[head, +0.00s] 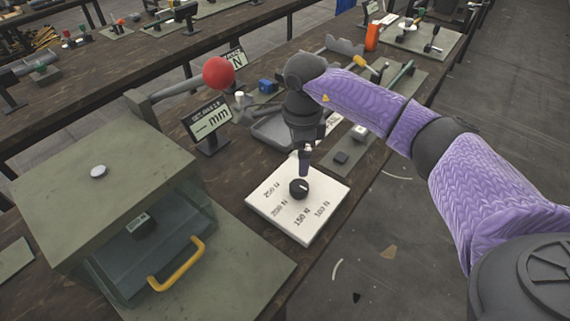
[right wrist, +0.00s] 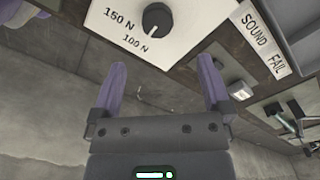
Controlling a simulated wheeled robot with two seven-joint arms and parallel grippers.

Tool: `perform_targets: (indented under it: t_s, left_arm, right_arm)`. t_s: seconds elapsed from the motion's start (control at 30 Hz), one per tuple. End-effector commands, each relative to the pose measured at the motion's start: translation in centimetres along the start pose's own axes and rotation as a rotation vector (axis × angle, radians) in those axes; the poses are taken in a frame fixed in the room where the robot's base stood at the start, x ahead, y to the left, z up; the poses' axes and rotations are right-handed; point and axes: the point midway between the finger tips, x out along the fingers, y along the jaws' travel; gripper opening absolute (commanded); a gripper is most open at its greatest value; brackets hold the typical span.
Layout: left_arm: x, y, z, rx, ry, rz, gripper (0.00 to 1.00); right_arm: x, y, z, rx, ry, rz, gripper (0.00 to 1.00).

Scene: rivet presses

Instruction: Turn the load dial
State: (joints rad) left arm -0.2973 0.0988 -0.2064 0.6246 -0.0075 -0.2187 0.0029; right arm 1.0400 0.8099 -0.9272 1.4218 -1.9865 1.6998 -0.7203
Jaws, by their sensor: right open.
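The load dial is a black round knob (head: 298,188) with a light pointer mark, on a white plate (head: 264,204) printed with 250 N, 200 N, 150 N and 100 N. In the right wrist view the knob (right wrist: 156,18) is beyond the fingertips, and its mark points toward the 100 N label. My right gripper (head: 305,152) points down just above and behind the knob in the head view. In the right wrist view its purple fingers (right wrist: 162,72) are apart with nothing between them. The knob appears clear of both fingers. My left gripper is not in view.
A green press housing (head: 100,165) with a yellow handle (head: 176,264) stands left of the plate. A red ball lever (head: 218,72), an mm display (head: 208,122) and a grey tray (head: 270,132) are behind it. A SOUND FAIL label (right wrist: 262,38) lies right of the plate.

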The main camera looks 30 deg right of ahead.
Motion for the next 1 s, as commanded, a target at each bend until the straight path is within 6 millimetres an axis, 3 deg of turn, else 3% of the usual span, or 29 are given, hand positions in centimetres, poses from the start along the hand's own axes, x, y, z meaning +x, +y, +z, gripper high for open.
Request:
perform_targets:
  t_s: [0.07, 0.43, 0.57, 0.8, 1.0]
  left_arm:
    - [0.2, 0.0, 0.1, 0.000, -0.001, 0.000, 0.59]
    - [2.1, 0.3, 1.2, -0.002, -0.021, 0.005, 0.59]
    - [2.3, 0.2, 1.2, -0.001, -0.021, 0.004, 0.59]
    - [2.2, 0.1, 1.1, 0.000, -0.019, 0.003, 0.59]
    - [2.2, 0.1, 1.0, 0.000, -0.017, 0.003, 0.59]
  right_arm:
    - [0.8, 0.0, 0.0, 0.000, 0.000, 0.003, 0.99]
    - [8.8, 0.1, 0.0, 0.001, 0.000, 0.004, 0.99]
    - [9.9, 0.1, 0.0, -0.001, 0.000, 0.002, 0.99]
    - [9.9, 0.0, 0.0, -0.001, 0.000, 0.000, 0.99]
    - [9.9, 0.0, 0.0, 0.000, 0.000, 0.000, 0.59]
